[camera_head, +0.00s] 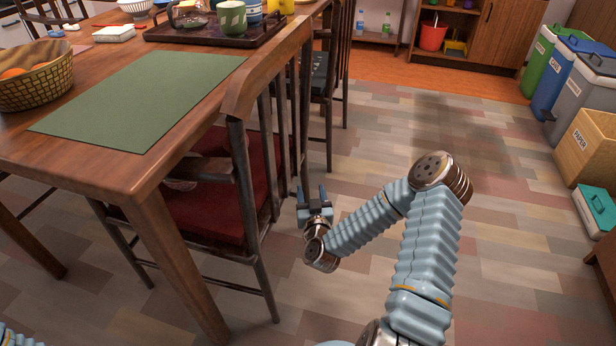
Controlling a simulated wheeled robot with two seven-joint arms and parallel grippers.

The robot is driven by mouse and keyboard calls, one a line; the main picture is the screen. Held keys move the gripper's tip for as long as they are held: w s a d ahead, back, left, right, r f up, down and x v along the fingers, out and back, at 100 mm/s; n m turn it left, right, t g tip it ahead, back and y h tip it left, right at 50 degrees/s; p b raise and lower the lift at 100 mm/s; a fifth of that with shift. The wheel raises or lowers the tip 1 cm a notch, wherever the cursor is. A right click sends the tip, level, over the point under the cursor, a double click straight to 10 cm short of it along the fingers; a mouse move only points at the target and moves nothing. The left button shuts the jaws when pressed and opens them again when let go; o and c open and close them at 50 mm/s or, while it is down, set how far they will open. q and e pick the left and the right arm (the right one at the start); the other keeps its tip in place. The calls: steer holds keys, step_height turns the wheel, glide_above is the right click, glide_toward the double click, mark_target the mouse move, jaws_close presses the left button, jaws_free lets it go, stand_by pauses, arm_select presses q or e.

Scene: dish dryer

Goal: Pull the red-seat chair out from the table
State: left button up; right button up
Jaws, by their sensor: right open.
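The red-seat chair (204,212) stands tucked at the right side of the wooden table (96,160). Its red seat is partly under the tabletop, and its wooden backrest (262,75) rises beside the table edge. My right gripper (312,194) is open and empty, just right of the chair's back slats, with its fingers pointing away from me. I cannot tell whether it touches the chair. My left gripper is out of view; only a bit of my left arm shows at the bottom left corner.
A second chair (322,75) stands farther along the same table side. The table holds a green placemat (145,95), a wicker basket (38,78) and a dark tray (215,38). Bins (575,75) and a wooden box (588,145) line the right. The floor between is clear.

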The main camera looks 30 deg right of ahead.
mark_target(306, 166)
steer(key=b+x, duration=0.1)
steer(key=x, duration=1)
jaws_close()
stand_by(1.2)
